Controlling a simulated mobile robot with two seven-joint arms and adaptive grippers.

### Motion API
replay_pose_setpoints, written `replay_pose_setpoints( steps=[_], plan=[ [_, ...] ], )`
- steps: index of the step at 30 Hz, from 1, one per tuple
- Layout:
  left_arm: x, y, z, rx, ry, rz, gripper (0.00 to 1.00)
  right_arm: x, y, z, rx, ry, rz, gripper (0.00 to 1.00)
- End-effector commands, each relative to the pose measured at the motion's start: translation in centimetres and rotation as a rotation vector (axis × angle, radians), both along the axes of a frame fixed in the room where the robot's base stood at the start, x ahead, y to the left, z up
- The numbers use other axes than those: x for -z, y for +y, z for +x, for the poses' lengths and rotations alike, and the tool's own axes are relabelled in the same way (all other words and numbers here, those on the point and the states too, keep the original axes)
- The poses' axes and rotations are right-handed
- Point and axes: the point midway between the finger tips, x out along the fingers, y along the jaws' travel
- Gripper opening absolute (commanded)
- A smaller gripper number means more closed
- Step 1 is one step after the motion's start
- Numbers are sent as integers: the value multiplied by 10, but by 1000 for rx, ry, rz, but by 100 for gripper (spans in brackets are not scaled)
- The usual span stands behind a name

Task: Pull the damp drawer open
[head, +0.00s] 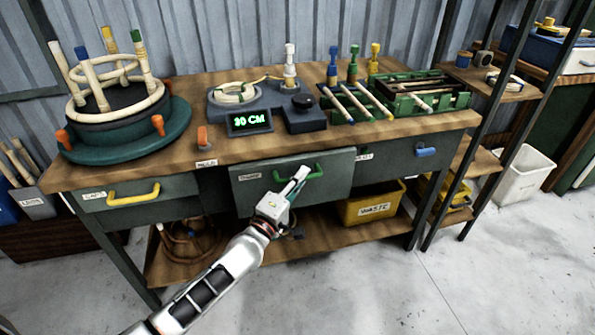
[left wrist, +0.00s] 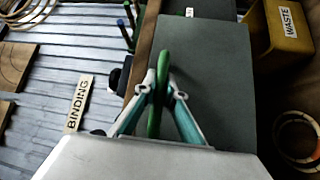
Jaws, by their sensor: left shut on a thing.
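The damp drawer (head: 335,179) is the middle drawer under the workbench, with a grey-green front, a small label at its upper left and a green handle (head: 316,171). Its front looks larger than its neighbours and seems to stand forward of them; its inside is hidden. My left gripper (head: 298,176) reaches up from below and is shut on the green handle. In the left wrist view the handle (left wrist: 163,62) runs between the two fingers of the gripper (left wrist: 166,93), in front of the plain drawer front (left wrist: 215,70). My right gripper is not in view.
A drawer with a yellow handle (head: 133,194) is at the left and one with a blue handle (head: 426,152) at the right. A yellow waste bin (head: 372,207) stands on the lower shelf. The floor (head: 375,285) in front is clear.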

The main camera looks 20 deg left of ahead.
Motion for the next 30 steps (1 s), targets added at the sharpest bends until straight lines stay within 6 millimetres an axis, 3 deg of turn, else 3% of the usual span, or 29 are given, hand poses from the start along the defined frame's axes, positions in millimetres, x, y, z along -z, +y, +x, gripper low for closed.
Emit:
replay_pose_setpoints(
  steps=[2, 5, 12, 18, 24, 30],
  plan=[
    [-9, -12, -16, 4, -6, -1, 0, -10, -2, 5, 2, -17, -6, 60],
    [-10, -29, -40, 4, -7, -1, 0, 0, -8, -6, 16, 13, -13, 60],
    [-7, -66, -97, 3, -3, -1, 0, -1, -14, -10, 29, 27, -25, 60],
    [-4, -90, -133, 2, -2, 0, 0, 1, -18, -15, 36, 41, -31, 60],
    [-2, -103, -152, 1, 0, 0, 0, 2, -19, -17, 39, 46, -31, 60],
    [0, -106, -157, 1, 0, 0, 0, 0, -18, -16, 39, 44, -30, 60]
  ],
)
